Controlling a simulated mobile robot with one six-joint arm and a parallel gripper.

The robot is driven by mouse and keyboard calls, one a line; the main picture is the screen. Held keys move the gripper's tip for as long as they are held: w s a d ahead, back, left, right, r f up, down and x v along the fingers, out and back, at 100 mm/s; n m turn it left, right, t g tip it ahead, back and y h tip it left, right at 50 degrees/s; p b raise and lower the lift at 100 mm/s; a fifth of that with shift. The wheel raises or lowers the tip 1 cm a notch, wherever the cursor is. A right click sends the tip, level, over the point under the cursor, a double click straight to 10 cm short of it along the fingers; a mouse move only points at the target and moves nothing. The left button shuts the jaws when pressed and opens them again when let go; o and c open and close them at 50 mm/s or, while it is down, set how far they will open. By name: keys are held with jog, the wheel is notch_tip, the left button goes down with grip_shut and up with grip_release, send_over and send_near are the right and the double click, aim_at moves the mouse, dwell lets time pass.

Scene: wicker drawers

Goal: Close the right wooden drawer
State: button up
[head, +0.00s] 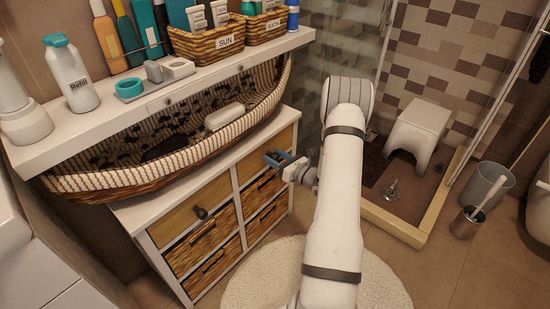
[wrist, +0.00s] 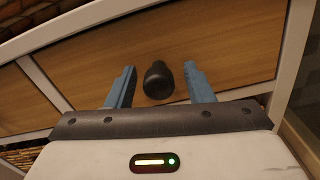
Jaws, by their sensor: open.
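The right wooden drawer (head: 259,160) is at the top right of the white cabinet, partly hidden behind my gripper in the head view. Its plain wooden front (wrist: 225,45) fills much of the wrist view and looks about level with the white frame; a small gap cannot be ruled out. Its dark round knob (wrist: 158,82) shows between my fingers. My gripper (head: 276,159) is open in front of this drawer, with one blue finger on each side of the knob; in the wrist view, my gripper (wrist: 159,68) shows no clear finger contact with it.
The left wooden drawer (head: 190,214) has a dark knob and looks shut. Wicker drawers (head: 205,245) sit below. A large wicker basket (head: 175,165) stands on the cabinet under a white shelf (head: 130,100) with bottles. A round rug (head: 260,280) lies in front.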

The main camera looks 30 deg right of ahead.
jog(key=p+v, duration=0.1)
jog(key=v, duration=0.6)
jog(key=shift+s+p, duration=0.35)
jog(key=shift+p, duration=0.05)
